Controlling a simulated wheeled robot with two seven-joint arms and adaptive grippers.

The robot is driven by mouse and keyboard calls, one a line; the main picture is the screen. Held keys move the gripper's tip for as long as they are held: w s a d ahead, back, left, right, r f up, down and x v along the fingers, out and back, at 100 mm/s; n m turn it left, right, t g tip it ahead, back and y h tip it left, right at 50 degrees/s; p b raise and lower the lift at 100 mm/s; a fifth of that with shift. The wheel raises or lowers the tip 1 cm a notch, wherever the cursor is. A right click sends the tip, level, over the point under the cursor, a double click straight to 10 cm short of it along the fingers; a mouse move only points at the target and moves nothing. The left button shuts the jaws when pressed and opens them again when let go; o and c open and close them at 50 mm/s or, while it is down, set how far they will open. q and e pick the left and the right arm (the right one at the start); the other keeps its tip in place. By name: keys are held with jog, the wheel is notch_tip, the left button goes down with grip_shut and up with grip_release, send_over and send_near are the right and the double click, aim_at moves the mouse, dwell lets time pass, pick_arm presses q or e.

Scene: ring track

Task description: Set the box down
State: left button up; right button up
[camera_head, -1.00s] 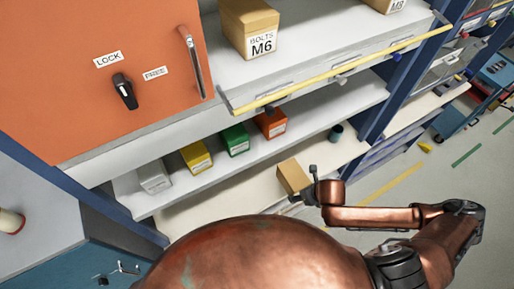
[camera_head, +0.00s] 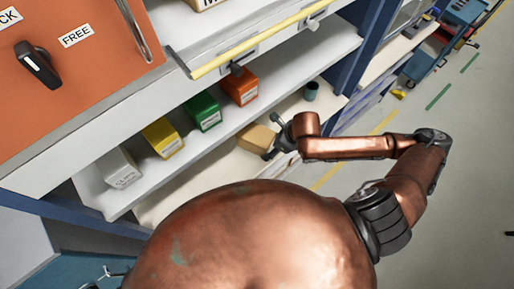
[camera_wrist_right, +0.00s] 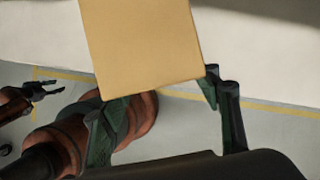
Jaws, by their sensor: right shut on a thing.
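A plain tan box (camera_head: 257,138) is held by my right gripper (camera_head: 274,140) at the front of the shelving, in front of the lower beige shelf (camera_head: 215,172). In the right wrist view the box (camera_wrist_right: 142,42) fills the upper middle, between the two dark fingers of the right gripper (camera_wrist_right: 163,105). The fingers are shut on its near end. I cannot tell whether its underside touches the shelf. My left gripper (camera_wrist_right: 42,92) shows at the left edge of the right wrist view, empty, with its fingers apart.
A grey bin (camera_head: 120,168), a yellow bin (camera_head: 163,138), a green bin (camera_head: 203,110) and an orange bin (camera_head: 240,87) stand on the shelf above. A blue post (camera_head: 362,45) rises at the right.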

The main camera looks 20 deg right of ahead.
jog(key=w, duration=0.1)
jog(key=w+f+b, duration=0.1)
jog(key=w+a+b, duration=0.1)
jog(key=shift+w+a+f, duration=0.1)
jog(key=shift+f, duration=0.25)
jog(key=w+f, duration=0.2)
jog(key=w+a+f+p, duration=0.1)
jog(key=f, duration=0.1)
jog(key=shift+w+a+f, duration=0.1)
jog(key=shift+w+f, duration=0.05)
jog(key=shift+w, duration=0.2)
jog(key=shift+w+a+f, duration=0.1)
jog(key=shift+w+f, duration=0.2)
jog(key=shift+f, duration=0.2)
jog(key=shift+f+p, duration=0.4)
jog(key=shift+f, duration=1.15)
jog(key=o, duration=1.6)
jog(key=shift+c, duration=0.2)
pick_arm(q)
jog(key=shift+w+f, duration=0.15)
jog(key=shift+f, duration=0.45)
jog(key=shift+f, duration=0.2)
pick_arm(e)
jog(key=shift+v, duration=3.75)
